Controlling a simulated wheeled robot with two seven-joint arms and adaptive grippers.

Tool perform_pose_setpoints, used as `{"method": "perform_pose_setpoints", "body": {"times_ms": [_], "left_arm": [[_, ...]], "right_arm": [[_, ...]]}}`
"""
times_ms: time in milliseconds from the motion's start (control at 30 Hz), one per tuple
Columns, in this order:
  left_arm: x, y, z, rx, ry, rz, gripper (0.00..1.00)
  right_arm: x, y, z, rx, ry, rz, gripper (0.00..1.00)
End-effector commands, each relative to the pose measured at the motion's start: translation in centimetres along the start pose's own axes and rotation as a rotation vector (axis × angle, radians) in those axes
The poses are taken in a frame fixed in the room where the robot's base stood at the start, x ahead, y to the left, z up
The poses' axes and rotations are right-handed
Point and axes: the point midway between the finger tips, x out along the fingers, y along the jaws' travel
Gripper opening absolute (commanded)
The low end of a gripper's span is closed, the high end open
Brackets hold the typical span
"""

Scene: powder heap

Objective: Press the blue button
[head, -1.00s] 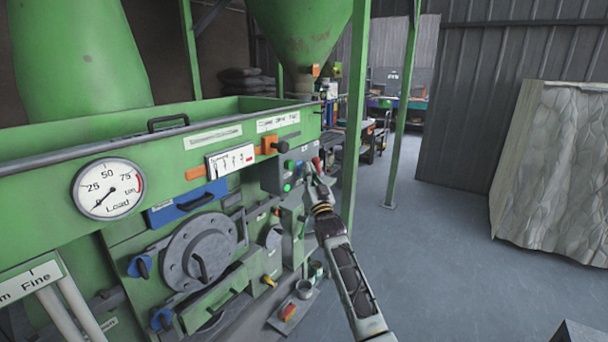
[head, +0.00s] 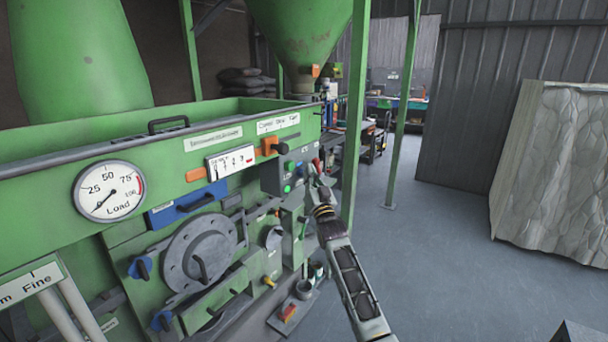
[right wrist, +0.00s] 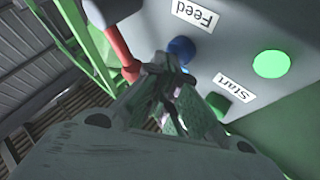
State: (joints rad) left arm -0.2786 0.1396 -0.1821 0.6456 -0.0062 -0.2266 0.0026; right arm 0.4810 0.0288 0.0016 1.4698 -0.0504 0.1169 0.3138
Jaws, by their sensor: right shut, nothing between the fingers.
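The blue button (right wrist: 181,48) is on the grey panel below the "Feed" label in the right wrist view. My right gripper (right wrist: 168,70) is shut and empty, with its fingertips just beside the button's lower edge in the picture. I cannot tell whether they touch it. In the head view my right gripper (head: 312,177) is at the right end of the green machine, in front of the grey control box (head: 272,180). My left gripper is not in view.
A green button (right wrist: 271,64) and a darker green one (right wrist: 218,104) by the "Start" label are close by. A red-handled lever (right wrist: 120,50) is beside the fingers. A green post (head: 355,110) stands behind the arm.

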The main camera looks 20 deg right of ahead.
Motion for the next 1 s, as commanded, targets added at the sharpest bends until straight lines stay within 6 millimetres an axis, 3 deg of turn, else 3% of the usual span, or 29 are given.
{"method": "perform_pose_setpoints", "body": {"times_ms": [500,1000], "left_arm": [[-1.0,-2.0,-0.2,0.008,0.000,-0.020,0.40],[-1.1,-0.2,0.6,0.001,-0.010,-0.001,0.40]], "right_arm": [[-1.2,0.8,-0.9,-0.001,-0.001,0.000,0.00],[-1.5,1.1,-1.1,-0.001,-0.001,0.000,0.00]]}}
